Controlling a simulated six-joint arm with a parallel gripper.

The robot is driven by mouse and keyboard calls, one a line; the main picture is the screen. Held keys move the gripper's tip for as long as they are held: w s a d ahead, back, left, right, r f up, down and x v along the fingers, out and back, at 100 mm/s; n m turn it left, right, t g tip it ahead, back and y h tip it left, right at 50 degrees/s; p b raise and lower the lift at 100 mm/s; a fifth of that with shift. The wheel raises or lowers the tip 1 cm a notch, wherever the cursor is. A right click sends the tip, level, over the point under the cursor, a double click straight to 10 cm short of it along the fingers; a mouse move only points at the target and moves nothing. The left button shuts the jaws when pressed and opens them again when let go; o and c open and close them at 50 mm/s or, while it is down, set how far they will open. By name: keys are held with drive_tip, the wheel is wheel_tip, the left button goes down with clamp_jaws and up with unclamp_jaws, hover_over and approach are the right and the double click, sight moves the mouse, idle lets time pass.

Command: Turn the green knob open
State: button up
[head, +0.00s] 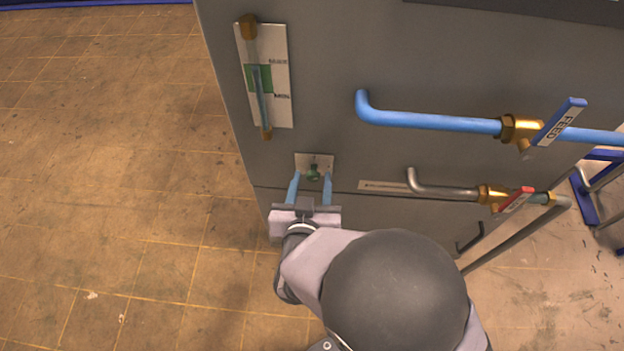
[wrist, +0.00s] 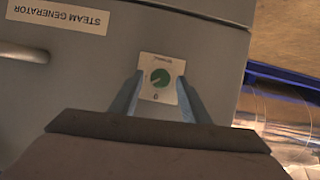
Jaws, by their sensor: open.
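The green knob (head: 313,173) sits on a small pale plate (head: 327,160) on the front of a grey cabinet (head: 330,80). Whether the fingertips touch the panel cannot be told.
A gauge (head: 265,78) is above left of the knob. A blue pipe (head: 430,120) with a blue-handled FEED valve (head: 560,122) and a grey pipe (head: 447,191) with a red-handled valve (head: 515,200) are to the right. Open tiled floor (head: 110,180) lies left.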

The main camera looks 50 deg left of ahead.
drive_tip(key=shift+w+a+f, duration=0.1)
drive_tip(key=shift+w, duration=0.05)
drive_tip(key=c, duration=1)
idle(0.6)
drive_tip(key=o, duration=1)
